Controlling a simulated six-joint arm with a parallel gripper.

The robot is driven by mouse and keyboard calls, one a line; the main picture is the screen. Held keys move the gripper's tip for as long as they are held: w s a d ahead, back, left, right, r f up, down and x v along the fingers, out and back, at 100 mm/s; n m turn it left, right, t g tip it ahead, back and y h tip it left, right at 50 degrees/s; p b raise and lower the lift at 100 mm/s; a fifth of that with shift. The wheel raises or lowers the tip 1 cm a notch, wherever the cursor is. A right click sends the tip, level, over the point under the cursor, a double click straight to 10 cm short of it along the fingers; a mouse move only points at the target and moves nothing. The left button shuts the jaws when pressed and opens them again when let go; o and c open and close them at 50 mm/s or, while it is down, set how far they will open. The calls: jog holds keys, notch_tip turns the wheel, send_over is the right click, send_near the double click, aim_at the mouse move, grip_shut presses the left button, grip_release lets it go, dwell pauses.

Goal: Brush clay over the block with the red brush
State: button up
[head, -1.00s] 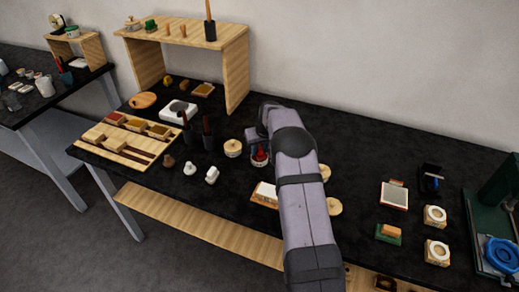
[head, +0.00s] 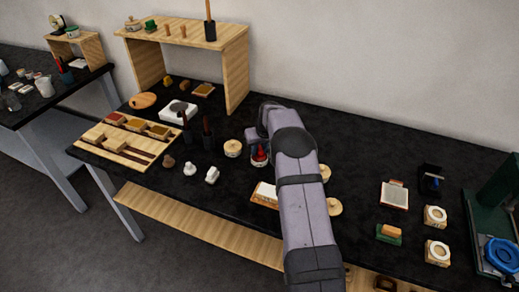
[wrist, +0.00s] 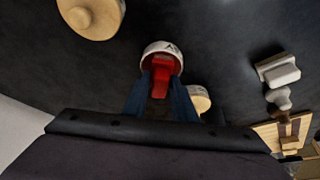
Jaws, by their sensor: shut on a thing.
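The red brush (head: 260,154) stands at a small white pot (head: 258,163) left of my arm in the head view. In the wrist view my gripper (wrist: 161,88) is shut on the red brush (wrist: 160,76), with its red part between the two fingers. The white pot (wrist: 163,47), with dark marks on its rim, is just beyond the fingertips. Whether the brush's lower end is inside the pot is hard to tell. A pale block on a wooden base (head: 265,192) is partly hidden by my arm; I cannot tell whether it is the task's block.
A round wooden lid or jar (head: 232,148) stands left of the pot. Small white pieces (head: 212,175) and dark bottles (head: 208,135) are farther left. A wooden tray (head: 100,147) and a wooden shelf (head: 238,70) stand beyond.

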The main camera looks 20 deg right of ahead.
aim_at(259, 148)
jog(key=shift+r, duration=0.1)
jog(key=shift+r+p, duration=1.95)
jog(key=shift+r, duration=1.4)
jog(key=shift+s+a+r, duration=0.25)
jog(key=shift+a, duration=0.2)
jog(key=s+a+r, duration=0.2)
jog(key=s+a, duration=0.6)
jog(key=s, duration=0.3)
jog(key=s+a+r, duration=0.1)
jog(key=s+a, duration=0.6)
jog(key=s, duration=0.4)
jog(key=shift+s+a+r+n, duration=0.15)
jog(key=shift+a+r+n, duration=0.15)
jog(key=shift+a+r, duration=0.1)
